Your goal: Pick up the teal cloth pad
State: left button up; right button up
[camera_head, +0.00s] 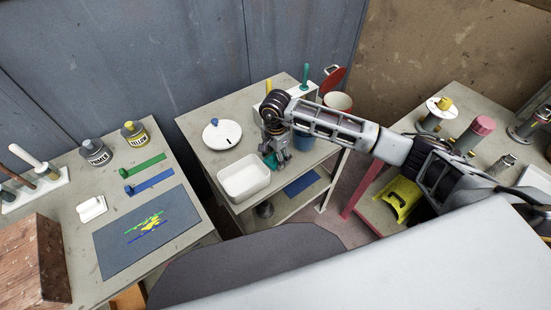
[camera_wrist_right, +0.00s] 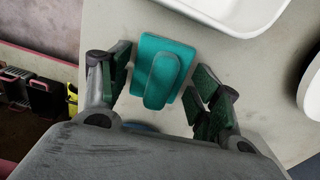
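The teal cloth pad (camera_wrist_right: 178,58) lies on the grey top of the middle table, with a raised teal grip part on its upper face. In the head view only a bit of the teal pad (camera_head: 270,160) shows beside my right gripper (camera_head: 279,162), which points down over it. In the right wrist view my right gripper (camera_wrist_right: 162,92) is open, with one finger on each side of the pad and a gap to it on both sides. The fingers do not hold anything. My left gripper is not in either view.
A white tray (camera_head: 244,185) stands close to the pad, and a round white lid (camera_head: 222,140) lies behind it. A blue container (camera_head: 304,140) stands to the right of the gripper. The left table holds paint jars (camera_head: 96,152) and a grey mat (camera_head: 120,250).

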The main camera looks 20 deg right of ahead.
jog(key=c, duration=0.5)
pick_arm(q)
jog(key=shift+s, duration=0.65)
pick_arm(e)
jog(key=shift+c, duration=0.3)
